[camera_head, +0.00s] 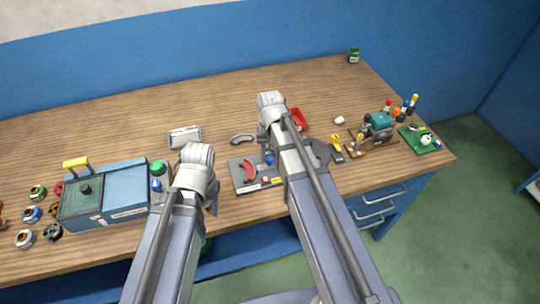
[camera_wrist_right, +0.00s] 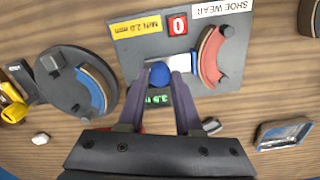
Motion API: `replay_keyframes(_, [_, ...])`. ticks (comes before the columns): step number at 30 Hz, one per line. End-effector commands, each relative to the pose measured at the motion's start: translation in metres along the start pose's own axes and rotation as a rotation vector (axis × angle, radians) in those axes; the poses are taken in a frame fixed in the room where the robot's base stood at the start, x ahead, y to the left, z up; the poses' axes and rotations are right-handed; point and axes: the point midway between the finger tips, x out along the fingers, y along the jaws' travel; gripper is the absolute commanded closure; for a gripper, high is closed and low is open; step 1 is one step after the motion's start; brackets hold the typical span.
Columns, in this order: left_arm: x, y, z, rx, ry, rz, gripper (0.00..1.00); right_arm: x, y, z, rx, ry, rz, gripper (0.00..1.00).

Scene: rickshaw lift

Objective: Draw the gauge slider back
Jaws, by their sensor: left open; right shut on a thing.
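The gauge is a grey plate (camera_head: 240,181) on the bench; its plate also fills the upper middle of the right wrist view (camera_wrist_right: 140,52). It carries a white slider bar (camera_wrist_right: 186,77) with a blue knob (camera_wrist_right: 160,73), a red curved shoe (camera_wrist_right: 209,55), a red zero button and a green display reading about 3.5. My right gripper (camera_wrist_right: 159,82) is shut on the blue knob; in the head view its arm partly hides the plate. The slider's white end lies close to the red shoe; I cannot tell whether they touch. My left gripper (camera_head: 214,204) is open and empty, left of the gauge.
A round dark disc with a blue curved shoe (camera_wrist_right: 94,88) lies beside the gauge. A blue machine box (camera_head: 124,185) stands at left. A metal tray (camera_head: 185,137), a loose curved piece (camera_head: 242,139) and a red bin (camera_head: 298,118) lie behind.

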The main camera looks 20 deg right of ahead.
Motion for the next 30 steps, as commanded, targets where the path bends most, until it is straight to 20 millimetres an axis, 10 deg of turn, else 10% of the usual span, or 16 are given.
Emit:
replay_keyframes(6, [0.0000, 0.0000, 0.0000, 0.000, 0.000, 0.000, 0.50, 0.0000, 0.0000, 0.0001, 0.000, 0.000, 0.000, 1.00])
replay_keyframes(30, [0.0001, 0.0000, 0.0000, 0.000, 0.000, 0.000, 0.50, 0.0001, 0.0000, 0.0001, 0.000, 0.000, 0.000, 1.00])
